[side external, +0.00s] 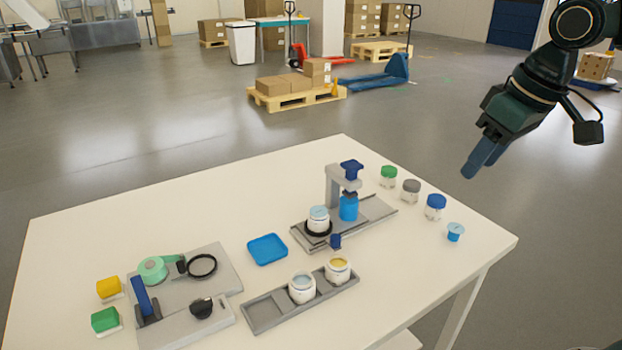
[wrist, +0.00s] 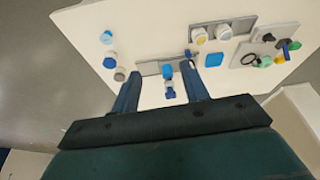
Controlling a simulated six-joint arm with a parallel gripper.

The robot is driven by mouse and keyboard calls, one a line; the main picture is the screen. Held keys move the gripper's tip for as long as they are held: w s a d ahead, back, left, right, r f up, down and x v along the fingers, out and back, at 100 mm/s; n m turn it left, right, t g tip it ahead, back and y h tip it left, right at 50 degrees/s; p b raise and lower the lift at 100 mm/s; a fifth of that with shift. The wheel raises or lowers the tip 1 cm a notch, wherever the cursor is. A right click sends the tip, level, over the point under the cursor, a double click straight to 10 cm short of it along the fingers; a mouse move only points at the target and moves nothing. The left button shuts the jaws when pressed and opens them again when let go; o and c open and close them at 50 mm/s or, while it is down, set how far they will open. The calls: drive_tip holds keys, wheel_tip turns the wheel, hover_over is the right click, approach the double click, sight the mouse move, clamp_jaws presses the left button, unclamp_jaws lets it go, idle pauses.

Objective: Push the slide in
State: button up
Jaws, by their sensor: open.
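The filling station has a grey base (side external: 375,212) with an upright grey column, a dark blue top (side external: 351,169) and a bright blue cylinder (side external: 348,207) under its arm. At its left end is the slide, with a black ring (side external: 318,229) around a white jar with light blue on top (side external: 318,217). A dark blue knob (side external: 335,241) sits at the slide's front edge. The jar stands left of the cylinder, not under it. My gripper (side external: 470,168) is high above the table's right side, open and empty, well away from the slide. The wrist view shows its two spread fingers (wrist: 162,90).
A grey rack (side external: 262,314) holds two open jars, one pale blue and one yellow inside. A blue tray (side external: 267,249) lies left of the station. Lidded jars (side external: 411,190) and a small blue cup (side external: 455,232) stand on the right. A tape-and-lever fixture (side external: 215,268) occupies the left.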

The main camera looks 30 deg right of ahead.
drive_tip(key=w+a+f+g, duration=0.1)
drive_tip(key=w+a+f, duration=0.1)
drive_tip(key=w, duration=0.4)
drive_tip(key=w+a+f+g, duration=0.1)
drive_tip(key=w+a, duration=0.1)
drive_tip(key=w, duration=0.5)
drive_tip(key=n+g, duration=0.1)
drive_tip(key=g, duration=0.1)
hover_over(336, 237)
wheel_tip(336, 237, down, 9)
drive_tip(key=shift+f, duration=0.25)
wheel_tip(336, 237, down, 14)
drive_tip(key=shift+r, duration=0.25)
drive_tip(key=shift+d, duration=0.1)
clamp_jaws()
